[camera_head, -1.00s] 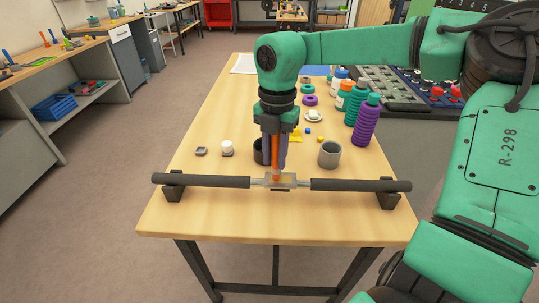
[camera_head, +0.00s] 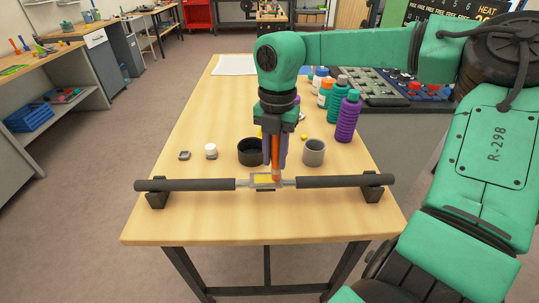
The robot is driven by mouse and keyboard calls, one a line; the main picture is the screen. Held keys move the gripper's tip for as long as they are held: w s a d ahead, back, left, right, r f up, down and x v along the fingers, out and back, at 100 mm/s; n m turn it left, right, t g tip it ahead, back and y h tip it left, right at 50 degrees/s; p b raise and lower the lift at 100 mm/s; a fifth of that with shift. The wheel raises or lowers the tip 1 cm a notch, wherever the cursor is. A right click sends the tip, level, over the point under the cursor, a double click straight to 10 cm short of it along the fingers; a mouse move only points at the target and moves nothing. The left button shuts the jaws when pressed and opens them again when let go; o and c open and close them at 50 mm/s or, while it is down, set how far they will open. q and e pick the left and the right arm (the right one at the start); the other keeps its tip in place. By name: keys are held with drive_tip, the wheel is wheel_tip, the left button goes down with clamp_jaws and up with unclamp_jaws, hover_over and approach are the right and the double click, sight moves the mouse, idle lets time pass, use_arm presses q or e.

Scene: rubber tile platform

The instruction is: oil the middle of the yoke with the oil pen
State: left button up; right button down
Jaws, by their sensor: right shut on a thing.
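The yoke is a long dark bar with a pale metal middle block (camera_head: 262,181), resting on two black stands (camera_head: 155,198) near the table's front edge. The block has a yellow patch on its top. My right gripper (camera_head: 275,155) points down above the block and is shut on the orange oil pen (camera_head: 276,160). The pen's lower end is at the right part of the block; I cannot tell whether it touches. My left gripper is not in view.
A black cup (camera_head: 251,152) and a grey cup (camera_head: 314,152) stand behind the bar. A small white-capped jar (camera_head: 211,151) and a small grey piece (camera_head: 184,155) are at left. Several bottles, among them a purple one (camera_head: 347,118), stand at back right. The table's front strip is clear.

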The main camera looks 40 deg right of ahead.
drive_tip(key=shift+w+a, duration=0.1)
drive_tip(key=shift+w+a, duration=0.7)
drive_tip(key=shift+a, duration=0.25)
drive_tip(key=shift+w+a, duration=0.7)
drive_tip(key=shift+a, duration=0.25)
drive_tip(key=shift+r, duration=0.1)
wheel_tip(320, 180, up, 7)
drive_tip(key=p, duration=0.4)
drive_tip(key=shift+p, duration=0.35)
